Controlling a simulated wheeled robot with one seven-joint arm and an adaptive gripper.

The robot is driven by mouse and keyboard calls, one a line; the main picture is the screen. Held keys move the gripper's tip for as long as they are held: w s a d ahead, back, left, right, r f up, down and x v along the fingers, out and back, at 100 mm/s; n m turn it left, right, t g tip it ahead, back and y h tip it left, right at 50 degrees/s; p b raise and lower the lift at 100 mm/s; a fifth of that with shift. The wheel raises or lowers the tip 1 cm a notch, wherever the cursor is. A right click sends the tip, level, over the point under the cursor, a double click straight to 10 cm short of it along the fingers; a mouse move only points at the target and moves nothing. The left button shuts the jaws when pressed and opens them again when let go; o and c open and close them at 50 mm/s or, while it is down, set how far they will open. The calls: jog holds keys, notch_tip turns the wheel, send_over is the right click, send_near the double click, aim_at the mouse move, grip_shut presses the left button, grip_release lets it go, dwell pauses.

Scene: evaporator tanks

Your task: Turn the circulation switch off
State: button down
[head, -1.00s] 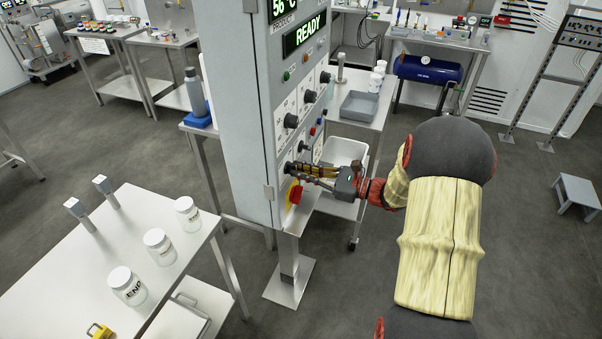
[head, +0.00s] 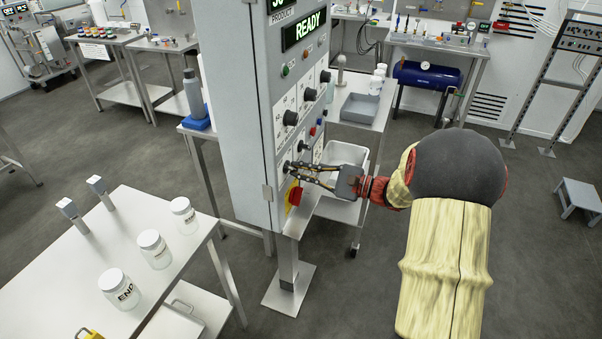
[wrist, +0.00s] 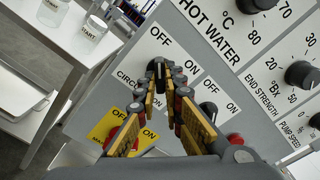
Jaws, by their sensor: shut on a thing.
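The circulation switch is a small black knob (wrist: 158,68) on a white plate of the grey control cabinet, with OFF and ON printed above it and the partly hidden word "CIRC..." beside it. My gripper (wrist: 160,72) has its fingertips closed around this knob in the wrist view. In the head view my gripper (head: 291,168) reaches the lower cabinet front from the right, its fingertips against the panel. The fingers hide much of the knob, so I cannot tell its exact pointing direction.
A red knob (head: 293,196) on a yellow plate sits just below my gripper. Another OFF/ON plate (wrist: 221,97) is to the right in the wrist view. Larger black dials (head: 290,118) sit above. A white table (head: 75,275) with jars stands at left; open floor lies behind my arm.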

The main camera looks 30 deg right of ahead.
jog(key=shift+f, duration=0.1)
dwell(0.3)
jog(key=c, duration=1.9)
grip_release()
jog(key=v, duration=1.2)
jog(key=shift+d, duration=0.1)
